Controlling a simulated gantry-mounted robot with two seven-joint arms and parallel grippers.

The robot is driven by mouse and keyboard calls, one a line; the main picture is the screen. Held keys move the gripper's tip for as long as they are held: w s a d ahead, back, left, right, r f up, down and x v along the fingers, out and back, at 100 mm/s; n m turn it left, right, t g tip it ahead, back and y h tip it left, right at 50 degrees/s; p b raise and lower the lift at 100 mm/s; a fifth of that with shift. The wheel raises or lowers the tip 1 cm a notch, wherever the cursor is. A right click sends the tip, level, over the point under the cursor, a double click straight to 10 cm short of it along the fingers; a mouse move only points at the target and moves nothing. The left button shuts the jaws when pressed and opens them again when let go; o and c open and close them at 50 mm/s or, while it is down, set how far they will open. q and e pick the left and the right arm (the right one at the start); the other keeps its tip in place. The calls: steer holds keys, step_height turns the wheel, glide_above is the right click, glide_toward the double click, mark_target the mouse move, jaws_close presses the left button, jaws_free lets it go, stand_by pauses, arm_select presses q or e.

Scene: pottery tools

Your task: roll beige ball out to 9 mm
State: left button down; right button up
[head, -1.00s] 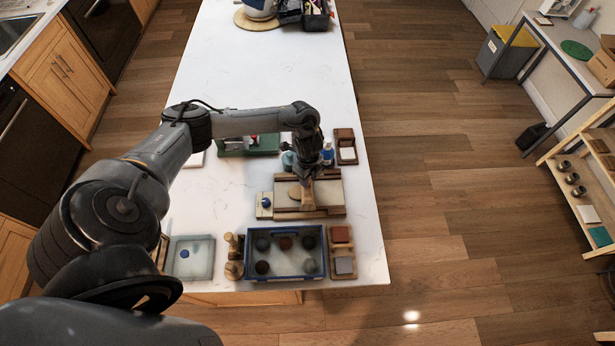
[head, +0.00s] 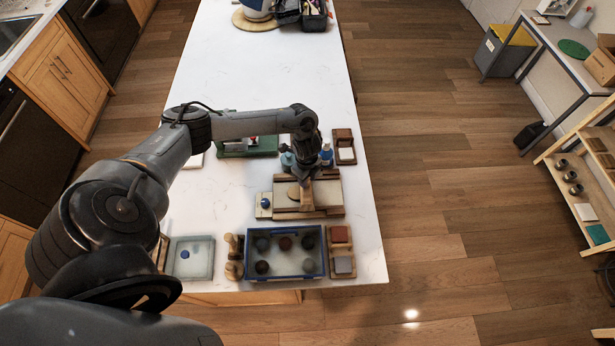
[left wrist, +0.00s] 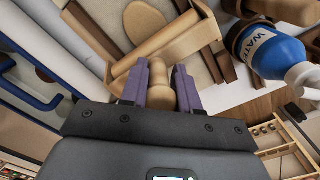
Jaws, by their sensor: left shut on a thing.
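The beige clay (head: 293,194) lies as a flattened oval on the pale work board (head: 328,190). It also shows in the left wrist view (left wrist: 145,20), just beyond the wooden rolling tool. My left gripper (head: 305,181) is over the board, to the right of the clay. In the left wrist view its purple fingers (left wrist: 170,90) are shut on the rounded wooden handle of the rolling tool (left wrist: 160,50). The tool's body lies across the board beside the clay. The clay's thickness cannot be read. My right gripper is in neither current view.
A blue tray (head: 284,277) with several balls stands in front of the board. A water bottle (left wrist: 278,52) stands close to the gripper. Wooden stamps (head: 234,270) and a small box (head: 341,252) flank the tray.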

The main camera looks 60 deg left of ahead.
arm_select(q)
steer(key=shift+d+f, duration=0.1)
steer(key=shift+d, duration=0.05)
steer(key=shift+w+f, duration=0.15)
steer(key=shift+w, duration=0.05)
steer(key=shift+s+f, duration=0.15)
steer(key=shift+f, duration=0.05)
stand_by(0.4)
stand_by(0.5)
stand_by(0.7)
stand_by(0.8)
stand_by(0.4)
